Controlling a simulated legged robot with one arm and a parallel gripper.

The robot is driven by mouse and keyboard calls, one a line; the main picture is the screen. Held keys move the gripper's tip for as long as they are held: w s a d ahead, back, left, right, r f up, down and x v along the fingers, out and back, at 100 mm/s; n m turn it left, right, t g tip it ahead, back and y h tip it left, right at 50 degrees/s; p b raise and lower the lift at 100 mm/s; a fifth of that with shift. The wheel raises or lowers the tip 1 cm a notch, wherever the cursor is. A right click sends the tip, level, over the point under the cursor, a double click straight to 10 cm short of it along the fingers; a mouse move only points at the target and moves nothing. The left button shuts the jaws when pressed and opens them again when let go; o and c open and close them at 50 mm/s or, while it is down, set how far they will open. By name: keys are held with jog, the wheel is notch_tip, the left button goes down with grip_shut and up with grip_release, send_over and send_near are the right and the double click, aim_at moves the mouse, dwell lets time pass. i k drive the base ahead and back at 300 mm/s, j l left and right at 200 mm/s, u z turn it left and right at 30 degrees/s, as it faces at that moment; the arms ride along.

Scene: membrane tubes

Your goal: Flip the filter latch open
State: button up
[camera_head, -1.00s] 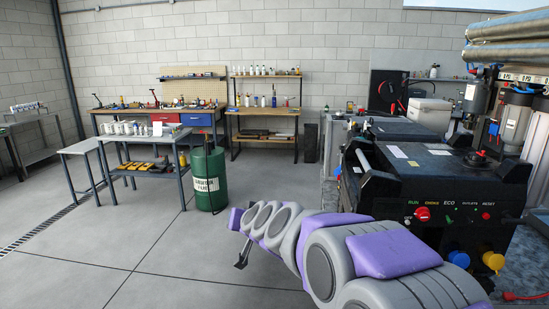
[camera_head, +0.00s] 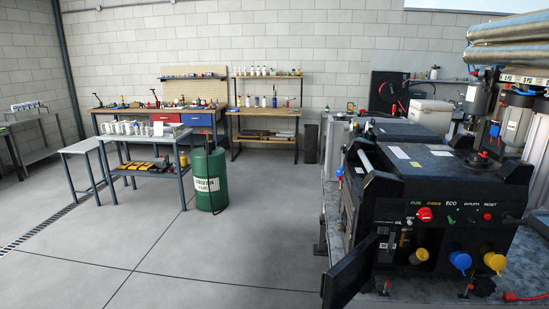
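I cannot single out the filter latch with certainty. A black machine (camera_head: 440,185) stands at the right, with a front panel of labelled knobs and switches. A dark flat panel (camera_head: 350,272) sticks out from its lower left front, at an angle to the machine's face; it looks like a cover swung outward. Beside it, a small recess with fittings (camera_head: 403,240) shows in the machine's front. My gripper and arm are out of view.
Yellow (camera_head: 494,262) and blue (camera_head: 460,261) caps sit on the machine's front. Large tubes (camera_head: 510,52) and a white canister (camera_head: 515,125) are at the upper right. A green drum (camera_head: 208,180) stands on the floor by a grey worktable (camera_head: 160,172). The floor at front left is clear.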

aim_at(392, 236)
jog(key=z, duration=0.7)
jog(key=i+j+z, duration=0.25)
jog(key=j+z, duration=0.25)
jog(key=j, duration=0.25)
jog(key=i+j+z, duration=0.25)
jog(key=j, duration=0.15)
jog(key=j+z, duration=0.25)
jog(key=j, duration=0.8)
jog(key=k+u, duration=0.3)
jog(key=j, duration=0.05)
